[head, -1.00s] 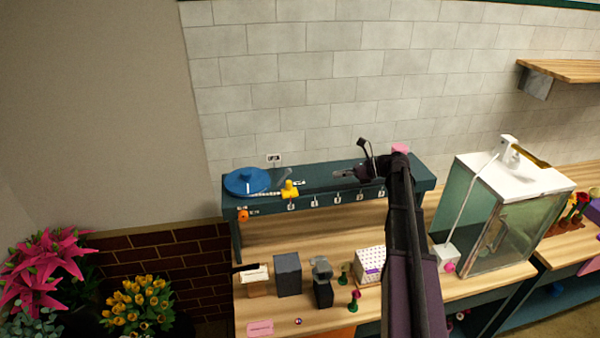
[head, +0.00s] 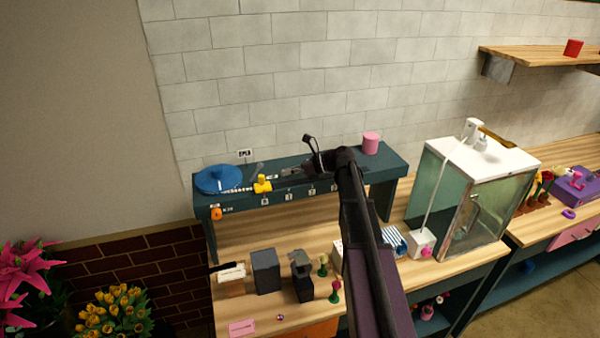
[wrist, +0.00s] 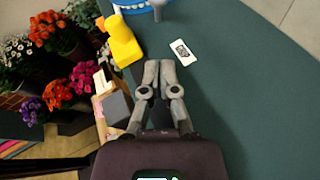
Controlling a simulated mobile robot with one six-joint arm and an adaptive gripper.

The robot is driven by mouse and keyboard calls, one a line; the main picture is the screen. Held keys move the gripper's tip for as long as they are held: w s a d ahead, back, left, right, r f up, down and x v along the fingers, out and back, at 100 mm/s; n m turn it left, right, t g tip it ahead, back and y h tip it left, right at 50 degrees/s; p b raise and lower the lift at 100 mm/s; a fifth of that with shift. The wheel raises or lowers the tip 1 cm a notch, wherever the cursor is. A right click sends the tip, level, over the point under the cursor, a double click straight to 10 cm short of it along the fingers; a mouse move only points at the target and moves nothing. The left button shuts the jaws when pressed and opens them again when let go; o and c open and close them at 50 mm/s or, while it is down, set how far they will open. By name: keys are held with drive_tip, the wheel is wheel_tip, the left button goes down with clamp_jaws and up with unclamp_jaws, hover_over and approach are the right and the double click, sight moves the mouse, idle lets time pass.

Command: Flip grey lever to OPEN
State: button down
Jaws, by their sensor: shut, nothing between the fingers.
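The grey lever (head: 256,169) is a small slanted stick on the teal raised shelf (head: 330,174), just right of the blue disc (head: 219,179). A small white sign that seems to read OPEN (head: 245,153) is behind it. In the wrist view a grey rod end (wrist: 159,8), probably the lever, shows at the top edge beside the blue disc (wrist: 133,8). My gripper (head: 286,174) is shut and empty above the shelf, right of the lever and apart from it. In the wrist view its fingertips (wrist: 158,64) are together, pointing towards the rod.
A yellow piece (head: 262,185) stands at the shelf's front edge, close to the lever. A white code label (wrist: 183,52) lies on the shelf. A pink cylinder (head: 371,143) stands at the shelf's right end. The tiled wall rises behind.

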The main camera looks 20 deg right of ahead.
sight(256, 173)
drive_tip(key=shift+w+a+r+p, duration=0.25)
drive_tip(key=shift+w+a, duration=0.15)
drive_tip(key=shift+a, duration=0.4)
drive_tip(key=shift+w+a+r+p, duration=0.1)
drive_tip(key=shift+w+a+p, duration=0.25)
drive_tip(key=shift+a, duration=0.5)
drive_tip(key=shift+w+a+r+p, duration=0.2)
drive_tip(key=shift+w+a, duration=0.25)
drive_tip(key=shift+a, duration=0.35)
